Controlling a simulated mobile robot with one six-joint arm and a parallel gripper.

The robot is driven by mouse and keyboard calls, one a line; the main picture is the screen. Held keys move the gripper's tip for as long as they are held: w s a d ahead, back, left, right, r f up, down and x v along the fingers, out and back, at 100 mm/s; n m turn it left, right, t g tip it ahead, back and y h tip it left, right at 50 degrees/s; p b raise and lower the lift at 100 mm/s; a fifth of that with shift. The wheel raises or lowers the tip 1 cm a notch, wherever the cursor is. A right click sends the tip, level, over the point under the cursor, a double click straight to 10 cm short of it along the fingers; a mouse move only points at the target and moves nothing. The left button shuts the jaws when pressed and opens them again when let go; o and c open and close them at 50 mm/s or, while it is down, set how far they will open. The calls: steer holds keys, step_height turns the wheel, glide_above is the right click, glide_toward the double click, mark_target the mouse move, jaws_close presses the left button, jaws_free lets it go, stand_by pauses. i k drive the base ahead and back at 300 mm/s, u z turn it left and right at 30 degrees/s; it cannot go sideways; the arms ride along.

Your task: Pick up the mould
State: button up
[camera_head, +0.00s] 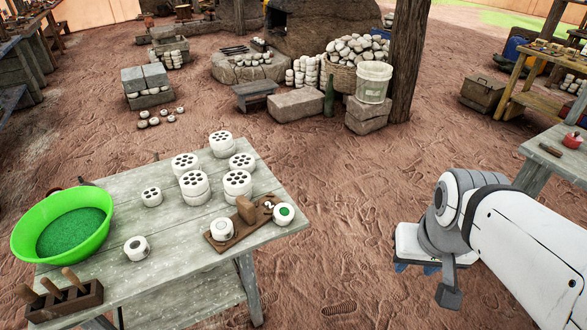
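Several white round pieces with dark holes in their tops stand on the grey wooden table at the left, some of them stacked, such as one at the back (221,140) and a smaller one at the left (151,196). A white ring-like piece with a single dark centre (136,248) stands near the front. I cannot tell for sure which piece is the mould. My gripper (416,268) is off to the right of the table, apart from all of these pieces. Its blue fingertips point down, partly hidden under its white body; I see nothing held.
The table (185,235) also bears a green basin (64,226), a wooden tool block (64,302) and a brown board (240,230) with small items. Bare earth lies between table and arm. A wooden post (407,60) and a white bucket (374,82) stand behind.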

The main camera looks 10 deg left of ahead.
mark_target(284, 214)
steer(key=u, duration=0.15)
steer(key=i, duration=1)
steer(key=u, duration=0.05)
